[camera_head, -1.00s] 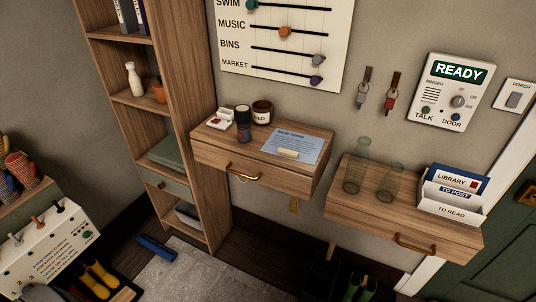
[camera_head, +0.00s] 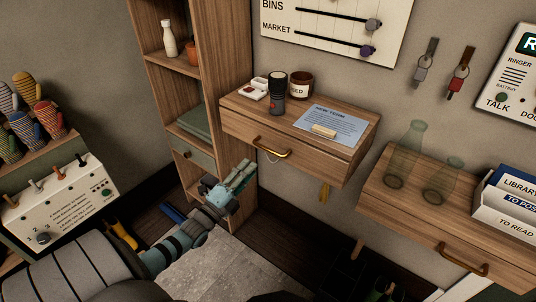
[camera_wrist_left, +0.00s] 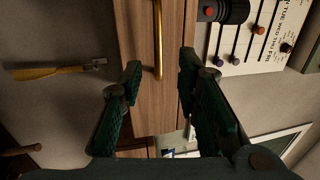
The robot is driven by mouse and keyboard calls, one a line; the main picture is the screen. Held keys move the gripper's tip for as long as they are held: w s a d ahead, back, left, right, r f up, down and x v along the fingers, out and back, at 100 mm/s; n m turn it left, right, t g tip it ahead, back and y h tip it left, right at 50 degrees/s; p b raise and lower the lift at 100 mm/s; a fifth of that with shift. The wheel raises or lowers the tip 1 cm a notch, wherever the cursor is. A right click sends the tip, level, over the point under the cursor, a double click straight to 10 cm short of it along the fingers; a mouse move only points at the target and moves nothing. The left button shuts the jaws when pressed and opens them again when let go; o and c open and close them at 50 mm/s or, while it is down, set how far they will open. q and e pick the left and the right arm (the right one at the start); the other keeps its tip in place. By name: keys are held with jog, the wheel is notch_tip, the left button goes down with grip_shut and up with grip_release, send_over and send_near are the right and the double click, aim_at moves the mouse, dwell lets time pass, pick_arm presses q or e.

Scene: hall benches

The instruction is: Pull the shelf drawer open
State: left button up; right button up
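The left wall shelf (camera_head: 240,104) is wooden, with a drawer front (camera_head: 238,124) that looks closed. Its curved brass handle (camera_head: 272,152) also shows in the left wrist view (camera_wrist_left: 158,40), upright in that picture. My left gripper (camera_head: 245,172) is below and left of the handle in the head view, apart from it. In the left wrist view its dark green fingers (camera_wrist_left: 160,72) are spread, with nothing between the tips; the handle lies ahead, in line with the gap. My right gripper is not in view.
A dark canister (camera_head: 278,95), a brown jar (camera_head: 301,84) and a blue sheet (camera_head: 333,122) are on the shelf top. A tall bookcase (camera_head: 232,60) stands close on the left, with a small knobbed drawer (camera_head: 193,154). The right wall shelf (camera_head: 400,192) holds glass bottles.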

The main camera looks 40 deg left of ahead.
aim_at(268, 150)
pick_arm(q)
jog(key=w+b, duration=0.1)
jog(key=w, duration=0.2)
jog(key=w+r+b, duration=0.1)
jog(key=w, duration=0.3)
jog(key=w+b, duration=0.1)
jog(key=w, duration=0.2)
jog(key=shift+w+a+r+b, duration=0.15)
jog(key=shift+a+r+b, duration=0.05)
jog(key=shift+r+b, duration=0.15)
grip_shut()
